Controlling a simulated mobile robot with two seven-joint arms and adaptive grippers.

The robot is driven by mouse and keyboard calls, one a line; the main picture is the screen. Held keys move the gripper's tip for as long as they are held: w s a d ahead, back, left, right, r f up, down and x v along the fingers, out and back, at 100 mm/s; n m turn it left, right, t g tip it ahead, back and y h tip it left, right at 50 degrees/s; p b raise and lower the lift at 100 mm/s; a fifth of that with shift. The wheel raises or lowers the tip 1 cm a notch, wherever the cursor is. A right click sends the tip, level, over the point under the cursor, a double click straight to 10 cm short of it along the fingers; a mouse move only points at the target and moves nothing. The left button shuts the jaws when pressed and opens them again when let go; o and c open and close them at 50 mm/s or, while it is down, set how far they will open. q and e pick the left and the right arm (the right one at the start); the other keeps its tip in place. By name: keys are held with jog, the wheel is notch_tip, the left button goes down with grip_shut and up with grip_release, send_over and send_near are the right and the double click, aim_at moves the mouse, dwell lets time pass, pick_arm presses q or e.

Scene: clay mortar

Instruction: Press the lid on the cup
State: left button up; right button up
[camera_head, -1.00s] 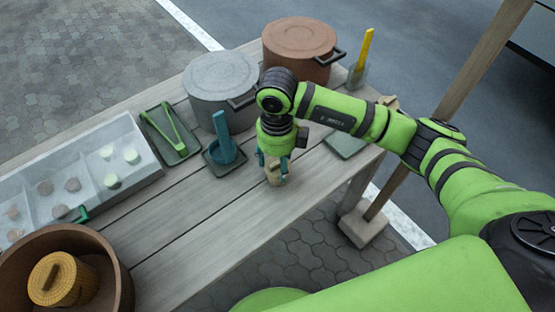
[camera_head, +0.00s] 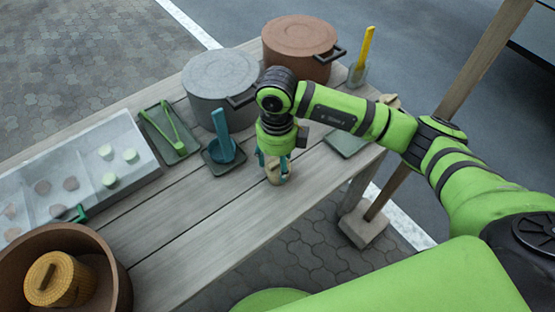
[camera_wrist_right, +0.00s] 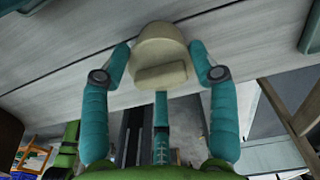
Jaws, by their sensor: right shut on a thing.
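A small beige cup-like thing (camera_head: 274,174) is at the near edge of the plank table, between the fingers of my right gripper (camera_head: 275,167). In the right wrist view a pale round lid-like top (camera_wrist_right: 158,45) with a raised bar sits between the two teal fingers of the right gripper (camera_wrist_right: 160,62). The gripper points down and is shut on this thing. The fingers and the view angle hide the seam, so I cannot tell whether lid and cup are pressed together. My left gripper is not in view.
A grey pot (camera_head: 222,82) and a brown pot (camera_head: 300,45) stand behind. A blue ladle (camera_head: 222,140), green tongs (camera_head: 170,130) and a compartment tray (camera_head: 88,160) lie to the left. A brown bowl (camera_head: 118,275) holds a yellow woven container (camera_head: 58,280). The near-middle planks are clear.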

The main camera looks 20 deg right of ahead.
jog(key=shift+f, duration=0.15)
dwell(0.7)
dwell(0.3)
jog(key=o, duration=0.8)
jog(key=shift+o, duration=1.2)
jog(key=shift+r+p, duration=1.55)
jog(key=shift+r, duration=1.5)
